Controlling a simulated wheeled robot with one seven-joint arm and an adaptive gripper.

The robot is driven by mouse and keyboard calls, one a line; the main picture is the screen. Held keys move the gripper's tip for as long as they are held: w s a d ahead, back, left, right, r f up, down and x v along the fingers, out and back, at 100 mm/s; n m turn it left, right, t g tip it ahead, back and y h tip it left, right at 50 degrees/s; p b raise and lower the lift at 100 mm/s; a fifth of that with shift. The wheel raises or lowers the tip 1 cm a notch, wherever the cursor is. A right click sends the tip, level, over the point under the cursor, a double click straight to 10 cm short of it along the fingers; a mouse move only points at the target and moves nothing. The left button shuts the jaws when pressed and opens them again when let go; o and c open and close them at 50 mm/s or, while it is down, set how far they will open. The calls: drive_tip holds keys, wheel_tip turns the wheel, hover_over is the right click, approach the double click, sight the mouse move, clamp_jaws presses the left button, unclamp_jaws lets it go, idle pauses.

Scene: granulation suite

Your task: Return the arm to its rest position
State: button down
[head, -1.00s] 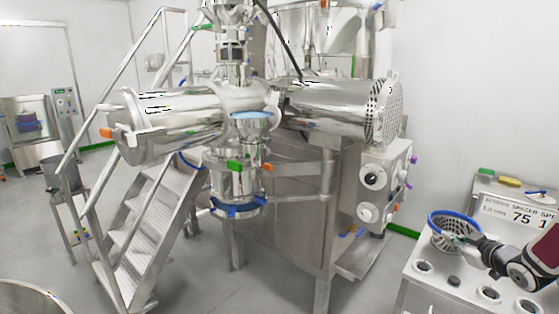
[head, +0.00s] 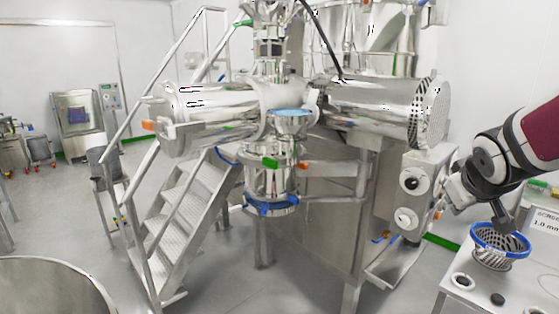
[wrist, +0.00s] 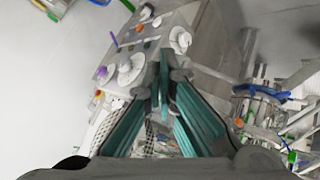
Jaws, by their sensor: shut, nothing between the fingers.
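My gripper (wrist: 164,85) shows in the wrist view with its teal fingers drawn together at the tips and nothing held between them. In the head view my arm comes in from the right edge, bent at a dark joint, above the bench and near the machine's knob panel. The fingers are too small there to make out clearly. A perforated screen basket with a blue rim (head: 499,240) stands on the bench, just below my arm. Whether any part of my arm touches it I cannot tell.
The steel machine (head: 330,215) with a knob panel (head: 407,200) stands left of my arm. Steps with a handrail (head: 178,215) are further left. The bench (head: 470,300) is at the lower right. Grey floor (head: 222,270) is open in front.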

drive_tip(key=s+a+m+g+y, duration=0.1)
drive_tip(key=s+a+y, duration=0.3)
drive_tip(key=s+a, duration=1.4)
drive_tip(key=s+g, duration=0.1)
drive_tip(key=s, duration=0.2)
drive_tip(key=shift+a+f+g+y+b, duration=0.3)
drive_tip(key=shift+f+g, duration=0.05)
drive_tip(key=shift+g, duration=0.05)
idle(1.3)
